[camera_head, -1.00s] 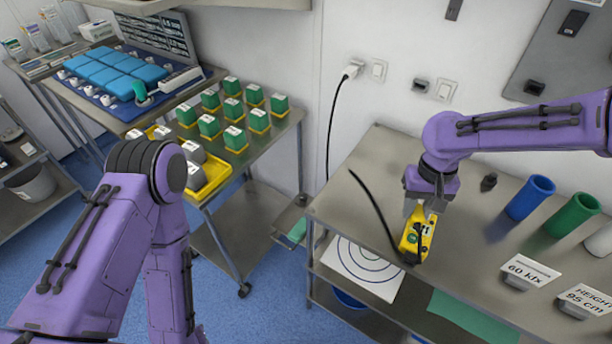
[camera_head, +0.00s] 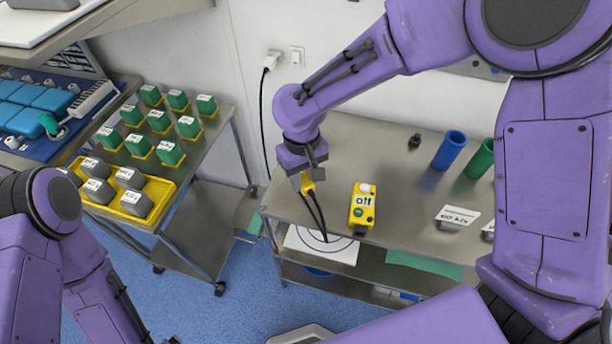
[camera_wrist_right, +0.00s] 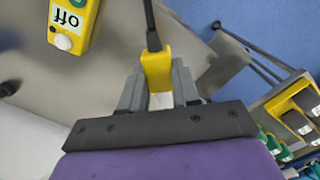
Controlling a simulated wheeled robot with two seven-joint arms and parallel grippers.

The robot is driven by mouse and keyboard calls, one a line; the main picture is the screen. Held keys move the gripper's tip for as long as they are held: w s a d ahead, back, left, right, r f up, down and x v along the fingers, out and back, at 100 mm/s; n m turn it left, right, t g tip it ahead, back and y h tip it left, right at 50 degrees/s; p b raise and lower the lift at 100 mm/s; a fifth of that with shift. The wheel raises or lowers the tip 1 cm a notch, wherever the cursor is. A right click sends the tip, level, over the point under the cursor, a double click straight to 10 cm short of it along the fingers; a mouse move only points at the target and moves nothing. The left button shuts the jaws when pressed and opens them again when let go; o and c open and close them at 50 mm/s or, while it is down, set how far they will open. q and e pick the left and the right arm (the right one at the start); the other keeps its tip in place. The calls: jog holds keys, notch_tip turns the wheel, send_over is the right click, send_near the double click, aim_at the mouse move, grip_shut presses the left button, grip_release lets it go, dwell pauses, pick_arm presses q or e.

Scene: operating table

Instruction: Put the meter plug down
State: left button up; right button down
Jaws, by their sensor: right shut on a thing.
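The meter plug (camera_head: 308,187) is a small yellow block with a black cable. My right gripper (camera_head: 305,181) is shut on it above the left part of the steel table. In the right wrist view the plug (camera_wrist_right: 156,66) sits between the two grey fingers (camera_wrist_right: 157,88), its cable leading away from the tip. The yellow meter (camera_head: 362,207), marked "off", lies on the table to the right of the plug, apart from it. It also shows at the top left of the right wrist view (camera_wrist_right: 72,22). My left gripper is out of view; only its arm shows at left.
The steel table (camera_head: 345,160) has bare room behind and around the meter. A blue cup (camera_head: 449,150), a green cup (camera_head: 481,159) and a label stand (camera_head: 452,222) are farther right. A cart with green blocks and a yellow tray (camera_head: 165,198) stands left, across a gap.

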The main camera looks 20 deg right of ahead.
aim_at(305, 174)
jog(key=w+f, duration=0.1)
jog(key=w+d+f, duration=0.1)
jog(key=w+f, duration=0.1)
jog(key=w+f+p, duration=0.1)
jog(key=f, duration=0.1)
jog(key=shift+w+d+f, duration=0.2)
jog(key=shift+w+d, duration=0.1)
jog(key=shift+d, duration=0.1)
jog(key=f, duration=0.1)
jog(key=f+p, duration=0.2)
jog(key=shift+w+d+f, duration=0.15)
jog(key=shift+w+f, duration=0.1)
jog(key=shift+f, duration=0.15)
jog(key=shift+f, duration=0.15)
jog(key=shift+f+b, duration=0.35)
jog(key=shift+f, duration=0.1)
jog(key=c, duration=0.8)
grip_release()
